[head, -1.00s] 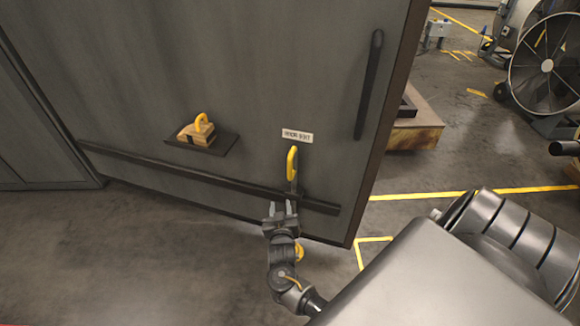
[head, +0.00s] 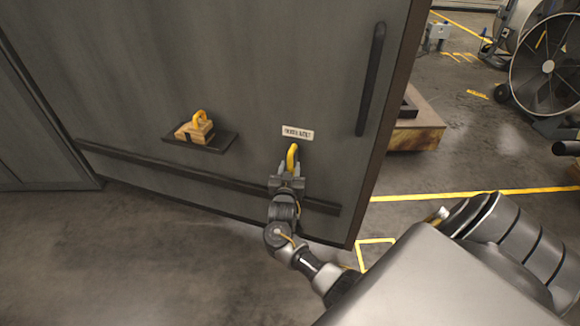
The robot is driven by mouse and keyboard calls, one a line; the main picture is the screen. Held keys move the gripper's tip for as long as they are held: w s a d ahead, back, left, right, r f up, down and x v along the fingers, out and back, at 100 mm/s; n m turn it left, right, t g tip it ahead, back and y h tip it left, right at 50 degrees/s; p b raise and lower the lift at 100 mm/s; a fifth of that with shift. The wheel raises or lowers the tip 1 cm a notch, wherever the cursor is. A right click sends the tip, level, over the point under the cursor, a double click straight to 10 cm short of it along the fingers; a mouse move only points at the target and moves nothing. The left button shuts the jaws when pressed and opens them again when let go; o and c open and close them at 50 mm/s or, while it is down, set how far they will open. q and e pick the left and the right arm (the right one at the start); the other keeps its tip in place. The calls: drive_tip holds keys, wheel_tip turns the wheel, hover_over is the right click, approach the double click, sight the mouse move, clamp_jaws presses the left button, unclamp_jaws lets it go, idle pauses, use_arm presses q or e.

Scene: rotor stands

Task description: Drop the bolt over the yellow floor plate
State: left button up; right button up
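The bolt (head: 292,157) with its yellow handle stands upright on the grey door (head: 290,60), just below a small white label. My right gripper (head: 289,170) has its fingers up at the lower part of the yellow handle, one on each side. The fingers look spread, and I cannot see whether they touch it. The gripper hides the bolt's lower end. No yellow floor plate can be made out; only yellow floor lines show. My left gripper is not in view.
A dark rail (head: 165,164) crosses the door low down. A long dark pull handle (head: 371,80) is at right. A large fan (head: 548,66) stands beyond. The floor at lower left is clear.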

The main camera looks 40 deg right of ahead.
drive_tip(key=shift+w+d, duration=0.5)
drive_tip(key=shift+d, duration=0.05)
clamp_jaws()
